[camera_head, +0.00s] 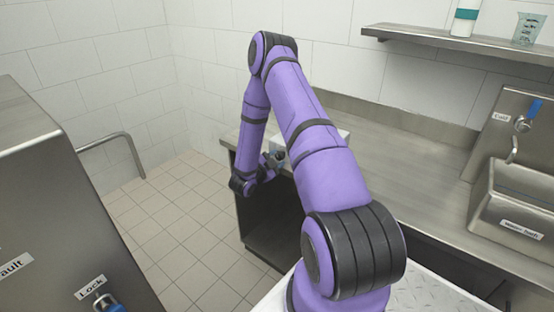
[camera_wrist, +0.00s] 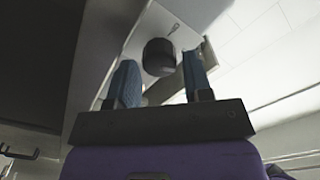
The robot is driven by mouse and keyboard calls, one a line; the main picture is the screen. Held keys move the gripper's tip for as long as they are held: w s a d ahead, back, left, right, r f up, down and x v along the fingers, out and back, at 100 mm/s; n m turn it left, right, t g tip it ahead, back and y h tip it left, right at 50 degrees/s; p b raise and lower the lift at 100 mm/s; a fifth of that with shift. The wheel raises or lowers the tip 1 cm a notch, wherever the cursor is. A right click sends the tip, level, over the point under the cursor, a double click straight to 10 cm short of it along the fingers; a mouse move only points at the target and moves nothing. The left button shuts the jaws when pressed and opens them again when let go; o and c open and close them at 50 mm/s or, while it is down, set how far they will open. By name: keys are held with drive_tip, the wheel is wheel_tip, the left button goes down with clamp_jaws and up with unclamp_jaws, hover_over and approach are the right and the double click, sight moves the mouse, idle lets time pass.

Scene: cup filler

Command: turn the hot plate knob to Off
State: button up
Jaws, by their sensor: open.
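The hot plate is a pale box (camera_head: 340,134) on the counter in the head view, mostly hidden behind my purple arm. My gripper (camera_head: 274,160) is at the counter's front edge by it, small and partly hidden. In the wrist view the black round knob (camera_wrist: 158,50) sits on the pale face of the hot plate (camera_wrist: 190,34). My gripper (camera_wrist: 159,62) is open, with one blue finger on each side of the knob in the picture. I cannot tell whether the fingers touch it. A small dark mark shows beside the knob, too small to read.
The steel counter (camera_head: 410,150) runs along the wall, with a dark open space under its left end. A steel basin (camera_head: 515,205) and a blue-handled tap (camera_head: 528,116) are at right. A shelf (camera_head: 460,42) hangs above. A steel cabinet (camera_head: 60,220) stands at left; tiled floor between is clear.

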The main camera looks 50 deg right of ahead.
drive_tip(key=shift+d, duration=0.4)
drive_tip(key=shift+c, duration=0.2)
drive_tip(key=c, duration=0.6)
